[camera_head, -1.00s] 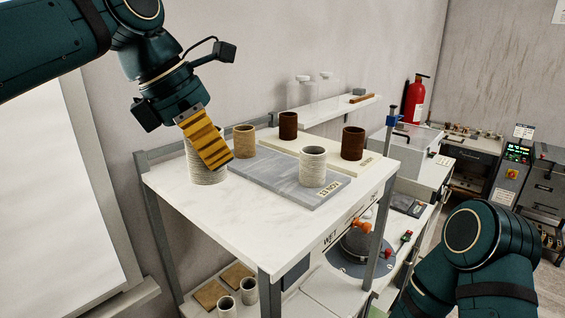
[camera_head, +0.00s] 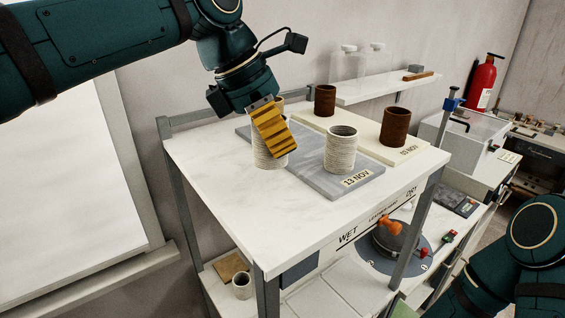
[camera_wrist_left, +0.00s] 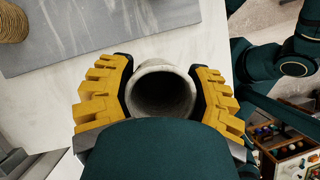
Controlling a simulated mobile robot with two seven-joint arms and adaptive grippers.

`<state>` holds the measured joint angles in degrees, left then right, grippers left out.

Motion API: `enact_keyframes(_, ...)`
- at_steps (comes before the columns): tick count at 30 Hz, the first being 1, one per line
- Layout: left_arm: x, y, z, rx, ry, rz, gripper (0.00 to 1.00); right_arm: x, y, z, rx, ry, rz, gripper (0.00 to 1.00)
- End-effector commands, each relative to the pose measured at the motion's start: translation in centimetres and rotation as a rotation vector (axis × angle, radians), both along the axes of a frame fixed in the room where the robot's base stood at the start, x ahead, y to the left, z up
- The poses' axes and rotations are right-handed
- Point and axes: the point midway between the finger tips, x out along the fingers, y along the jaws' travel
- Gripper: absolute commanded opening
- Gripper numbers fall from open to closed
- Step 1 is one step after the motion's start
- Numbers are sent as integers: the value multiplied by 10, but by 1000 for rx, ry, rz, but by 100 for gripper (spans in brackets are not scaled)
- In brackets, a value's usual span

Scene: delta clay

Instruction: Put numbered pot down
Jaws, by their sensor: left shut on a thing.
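My left gripper (camera_head: 270,140) is shut on a pale ridged pot (camera_head: 268,158), upright at the left of the grey slate board (camera_head: 315,178). In the left wrist view the pot (camera_wrist_left: 162,88) sits between the yellow fingers (camera_wrist_left: 160,90), its dark opening facing the camera. White tabletop lies under and around it. I cannot tell whether its base touches the table. No number shows on it. Another pale pot (camera_head: 340,150) stands on the slate board, near a "13 NOV" label. A tan pot (camera_wrist_left: 12,22) shows at the wrist view's corner. My right gripper is out of view.
Two dark brown pots (camera_head: 325,100) (camera_head: 396,127) stand on a cream board (camera_head: 370,148) at the back right. The white tabletop (camera_head: 260,215) is clear at the front left. A back shelf (camera_head: 395,90) holds glass jars. A small pot (camera_head: 242,286) stands on the lower shelf.

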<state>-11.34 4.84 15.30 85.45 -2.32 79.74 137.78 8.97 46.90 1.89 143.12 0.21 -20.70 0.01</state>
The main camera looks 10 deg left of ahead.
Motion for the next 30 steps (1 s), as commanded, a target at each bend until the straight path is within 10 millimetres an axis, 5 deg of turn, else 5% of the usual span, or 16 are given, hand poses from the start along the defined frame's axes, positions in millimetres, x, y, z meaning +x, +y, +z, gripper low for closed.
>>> enact_keyframes(14,0,0,-50,0,0,1,17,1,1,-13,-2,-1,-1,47)
enact_keyframes(26,0,0,-54,-1,-1,0,17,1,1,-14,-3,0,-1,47)
enact_keyframes(27,0,0,-54,-1,-1,0,72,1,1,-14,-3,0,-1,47)
enact_keyframes(29,0,0,-54,-1,-1,0,89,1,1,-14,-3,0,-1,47)
enact_keyframes(30,0,0,-54,-1,-1,0,89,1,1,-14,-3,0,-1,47)
